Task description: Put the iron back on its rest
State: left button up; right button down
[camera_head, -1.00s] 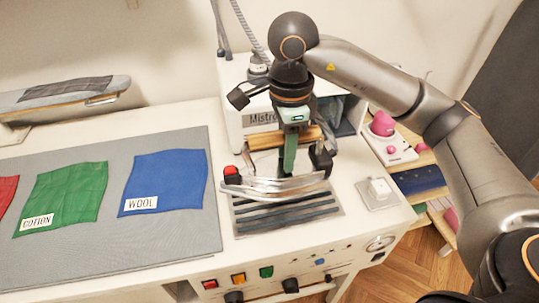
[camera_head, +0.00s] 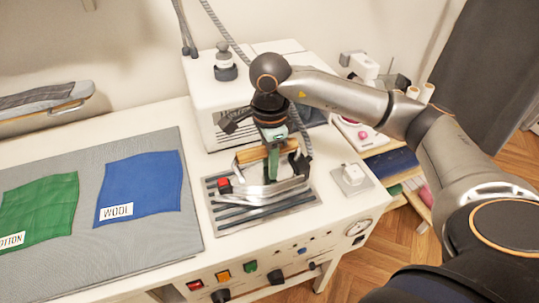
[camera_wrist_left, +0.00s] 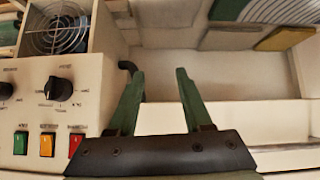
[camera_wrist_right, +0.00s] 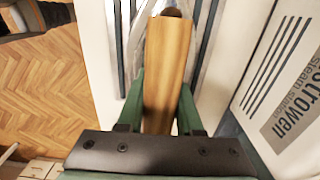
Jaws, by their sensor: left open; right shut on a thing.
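The iron (camera_head: 267,192) has a silver body, a red knob at its left end and a wooden handle. It is level at the slatted metal rest (camera_head: 233,219), over its middle; I cannot tell whether its sole touches the slats. My right gripper (camera_head: 273,163) comes down from above and is shut on the handle. The right wrist view shows the wooden handle (camera_wrist_right: 168,70) between the green fingers. My left gripper (camera_wrist_left: 158,100) is open and empty in the left wrist view, near a control panel, and out of the head view.
A white steam station (camera_head: 235,85) stands behind the rest. A grey mat (camera_head: 190,215) with green and blue cloths lies left. A small white block on a plate (camera_head: 351,175) stands right. Knobs and buttons (camera_head: 250,266) line the front panel.

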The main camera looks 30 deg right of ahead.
jog(key=shift+w+r, duration=0.1)
jog(key=shift+r, duration=0.1)
jog(key=shift+f, duration=0.15)
jog(key=c, duration=0.6)
grip_release()
jog(key=shift+f, duration=0.1)
jog(key=shift+o, duration=0.2)
notch_tip(320, 180, up, 12)
jog(key=shift+r+p, duration=0.1)
jog(key=shift+p, duration=0.3)
